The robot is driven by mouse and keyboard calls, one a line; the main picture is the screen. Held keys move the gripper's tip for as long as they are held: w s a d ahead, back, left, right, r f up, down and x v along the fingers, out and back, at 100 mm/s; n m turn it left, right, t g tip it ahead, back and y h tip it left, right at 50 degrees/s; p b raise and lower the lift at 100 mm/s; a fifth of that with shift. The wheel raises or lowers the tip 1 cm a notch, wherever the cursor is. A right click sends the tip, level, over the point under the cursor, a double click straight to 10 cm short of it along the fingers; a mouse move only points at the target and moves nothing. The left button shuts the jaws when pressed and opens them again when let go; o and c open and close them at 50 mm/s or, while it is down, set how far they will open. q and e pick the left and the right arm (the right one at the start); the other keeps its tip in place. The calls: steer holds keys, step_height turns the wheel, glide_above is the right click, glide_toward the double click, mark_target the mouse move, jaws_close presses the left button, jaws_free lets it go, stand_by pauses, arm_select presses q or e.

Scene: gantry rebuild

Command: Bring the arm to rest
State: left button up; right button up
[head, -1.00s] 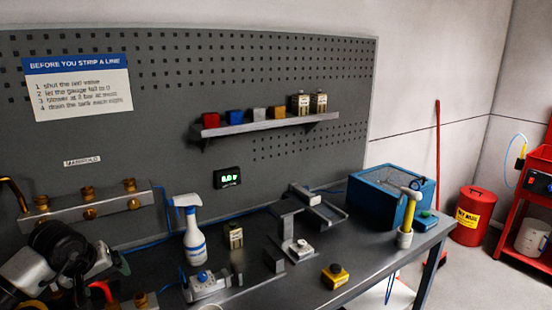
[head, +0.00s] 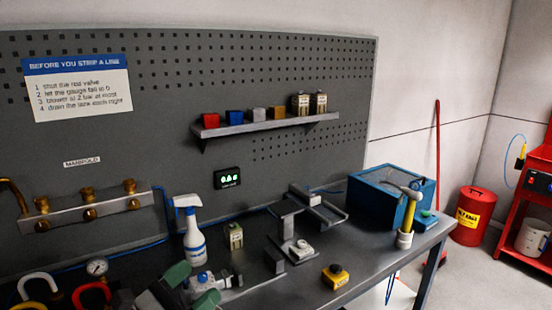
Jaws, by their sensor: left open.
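My left gripper (head: 196,286) is at the bottom of the head view, low over the front left of the bench. Its two green-padded fingers stand apart, with nothing seen held between them. They are close to a grey fixture with a blue knob (head: 203,277) and partly cover it; I cannot tell whether they touch. The rest of the arm is mostly cut off by the lower edge. My right gripper is not in view.
A white spray bottle (head: 193,238) stands just behind the gripper. Red, white and yellow curved handles and a gauge (head: 97,267) are at left, below the brass manifold (head: 88,208). A yellow button box (head: 335,276) and blue case (head: 390,195) are at right.

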arm_select(q)
steer(key=s+a+f+n+y, duration=0.35)
steer(key=n+y, duration=0.25)
steer(key=n, duration=0.5)
steer(key=s+a+f+n+y, duration=0.25)
steer(key=f+n+y, duration=0.25)
steer(key=n, duration=0.6)
steer(key=s+a+f+n+y, duration=0.2)
steer(key=a+f+n+y, duration=0.3)
steer(key=n, duration=0.6)
steer(key=s+d+f+n+g+h, duration=0.1)
steer(key=s+d+f+n+g, duration=0.2)
steer(key=s+f+n+g, duration=0.45)
steer(key=s+d+f+n+g+h, duration=0.1)
steer(key=s+d+f+n+g, duration=0.3)
steer(key=s, duration=0.6)
step_height(320, 180, down, 23)
steer(key=a+m+g, duration=0.2)
steer(key=s+a+f+g, duration=0.1)
steer(key=s+a+f, duration=0.1)
steer(key=s+f, duration=1.5)
steer(key=shift+a+y, duration=0.3)
